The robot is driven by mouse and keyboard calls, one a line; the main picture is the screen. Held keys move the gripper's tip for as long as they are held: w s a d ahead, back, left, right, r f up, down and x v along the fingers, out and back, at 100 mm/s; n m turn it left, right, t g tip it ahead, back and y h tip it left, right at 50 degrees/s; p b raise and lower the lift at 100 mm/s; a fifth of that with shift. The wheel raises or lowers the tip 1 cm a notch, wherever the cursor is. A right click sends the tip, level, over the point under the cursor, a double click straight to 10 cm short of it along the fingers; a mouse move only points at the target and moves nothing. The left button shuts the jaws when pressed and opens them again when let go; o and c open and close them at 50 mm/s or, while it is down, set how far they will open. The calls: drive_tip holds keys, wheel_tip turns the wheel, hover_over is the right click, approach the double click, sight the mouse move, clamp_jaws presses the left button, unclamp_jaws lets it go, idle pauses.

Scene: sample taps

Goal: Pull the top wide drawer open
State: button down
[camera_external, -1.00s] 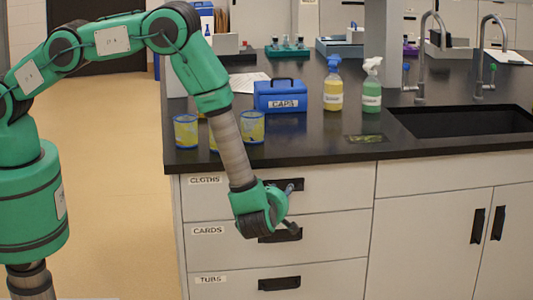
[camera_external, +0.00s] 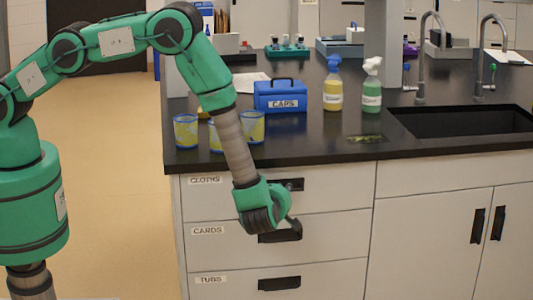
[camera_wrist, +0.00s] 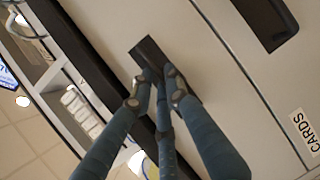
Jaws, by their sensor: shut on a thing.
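The top wide drawer (camera_external: 225,201) is labelled CLOTHS and has a dark bar handle (camera_external: 296,185) on its front. Its front looks about flush with the drawers below. My gripper (camera_external: 290,203) is at this handle, in front of the drawer. In the wrist view my gripper (camera_wrist: 161,82) has its fingers closed on the dark handle (camera_wrist: 146,50), one on each side of it. The handle's middle is partly hidden by the fingers.
Below are the CARDS drawer (camera_external: 335,233) and TUBS drawer (camera_external: 330,281), each with a dark handle. The black countertop (camera_external: 310,146) overhangs the drawers and carries cups, a blue CAPS box (camera_external: 280,96) and two spray bottles. Floor left of the cabinet is clear.

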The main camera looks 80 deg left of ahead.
drive_tip(key=d+b, duration=0.4)
drive_tip(key=d, duration=3.4)
drive_tip(key=shift+d, duration=0.4)
drive_tip(key=shift+s+f, duration=0.1)
drive_tip(key=c, duration=1.7)
unclamp_jaws()
drive_tip(key=shift+v, duration=6)
